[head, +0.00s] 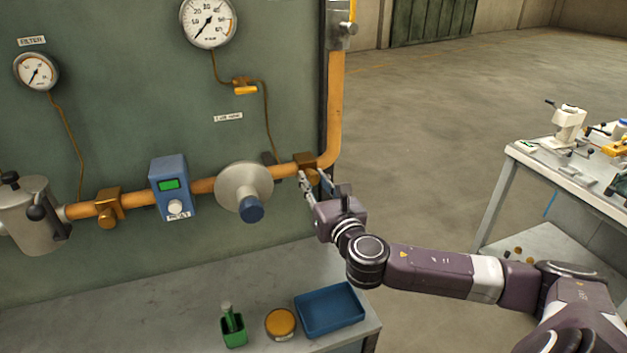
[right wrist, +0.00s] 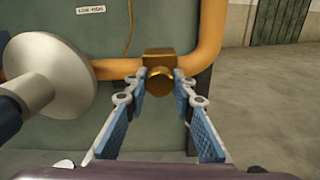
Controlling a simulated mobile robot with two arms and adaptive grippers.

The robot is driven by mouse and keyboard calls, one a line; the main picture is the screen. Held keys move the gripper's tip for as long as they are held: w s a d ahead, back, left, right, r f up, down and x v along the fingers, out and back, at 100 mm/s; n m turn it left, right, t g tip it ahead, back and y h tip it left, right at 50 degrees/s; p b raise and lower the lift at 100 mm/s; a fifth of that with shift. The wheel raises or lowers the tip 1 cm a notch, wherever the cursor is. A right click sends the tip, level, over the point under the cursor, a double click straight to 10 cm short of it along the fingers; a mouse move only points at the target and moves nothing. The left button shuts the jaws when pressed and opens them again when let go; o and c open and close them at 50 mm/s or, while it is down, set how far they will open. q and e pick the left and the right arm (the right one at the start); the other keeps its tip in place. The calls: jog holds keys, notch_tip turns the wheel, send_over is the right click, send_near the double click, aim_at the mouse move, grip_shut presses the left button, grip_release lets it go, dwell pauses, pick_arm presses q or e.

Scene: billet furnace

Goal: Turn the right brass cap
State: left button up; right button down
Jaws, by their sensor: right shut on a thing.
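The right brass cap (right wrist: 160,81) faces me on the front of a square brass fitting (right wrist: 158,60) on the orange pipe in the right wrist view. In the head view the right brass fitting (head: 304,160) sits on the pipe right of the silver disc, and its cap is mostly hidden by my gripper. My right gripper (head: 314,181) is at the cap, and in the right wrist view its two fingertips (right wrist: 160,76) are on either side of the cap, shut on it. A left brass cap (head: 108,221) is on another fitting further left. My left gripper is not in view.
The silver disc (head: 243,186) with a blue knob (head: 251,209) is close left of my gripper. Below, a blue tray (head: 330,309), a yellow-lidded tin (head: 281,323) and a green holder (head: 234,330) stand on the bench. A worktable (head: 575,185) stands at the right, with open floor between.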

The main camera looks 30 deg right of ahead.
jog(key=m, duration=0.4)
jog(key=shift+b, duration=0.35)
jog(key=m, duration=1)
jog(key=shift+r+m, duration=0.1)
jog(key=shift+m, duration=2.5)
jog(key=c, duration=1.6)
grip_release()
